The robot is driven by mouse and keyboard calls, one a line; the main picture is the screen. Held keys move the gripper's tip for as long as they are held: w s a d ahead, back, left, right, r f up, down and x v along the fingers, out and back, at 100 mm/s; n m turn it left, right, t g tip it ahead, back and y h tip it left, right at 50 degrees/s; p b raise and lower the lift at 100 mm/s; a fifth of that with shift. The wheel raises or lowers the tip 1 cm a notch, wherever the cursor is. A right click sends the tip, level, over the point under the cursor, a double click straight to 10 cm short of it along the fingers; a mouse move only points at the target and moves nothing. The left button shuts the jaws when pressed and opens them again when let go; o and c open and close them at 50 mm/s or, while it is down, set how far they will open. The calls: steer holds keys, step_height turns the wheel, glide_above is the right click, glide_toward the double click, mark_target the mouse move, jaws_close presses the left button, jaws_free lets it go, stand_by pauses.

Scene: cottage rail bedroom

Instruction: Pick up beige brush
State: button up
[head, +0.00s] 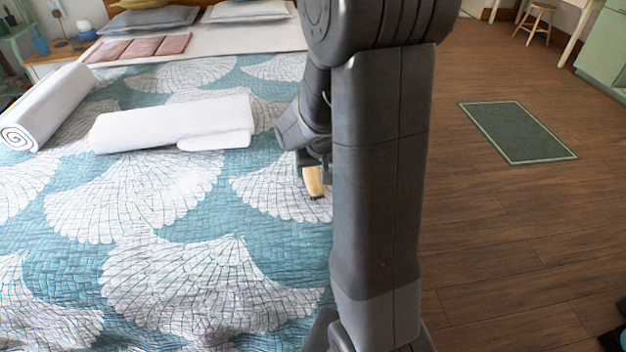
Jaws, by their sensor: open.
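The beige brush (314,181) is on the bed's patterned quilt, just left of my arm. Its beige body shows, with dark bristles along its lower end. My gripper (309,161) is right above and behind the brush, mostly hidden by my own arm links. The upper end of the brush meets the gripper in the picture, and I cannot tell whether they touch. The fingertips are not clearly visible.
The teal and white quilt (150,260) covers the bed. A folded white towel (165,125) and a rolled white towel (45,105) lie left of the brush. Pillows (150,18) are at the back. A green rug (517,132) lies on open wooden floor to the right.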

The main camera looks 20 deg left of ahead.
mark_target(313, 174)
steer(key=x, duration=0.2)
steer(key=b+x, duration=0.1)
steer(key=x, duration=0.1)
steer(key=shift+a+f, duration=0.3)
steer(key=shift+f, duration=0.05)
steer(key=shift+f+b, duration=0.25)
steer(key=shift+b, duration=0.05)
stand_by(0.4)
steer(key=c, duration=1.1)
steer(key=shift+r+p, duration=0.45)
steer(key=shift+p, duration=0.1)
step_height(313, 174, up, 10)
steer(key=shift+f+p, duration=0.15)
steer(key=shift+p, duration=0.8)
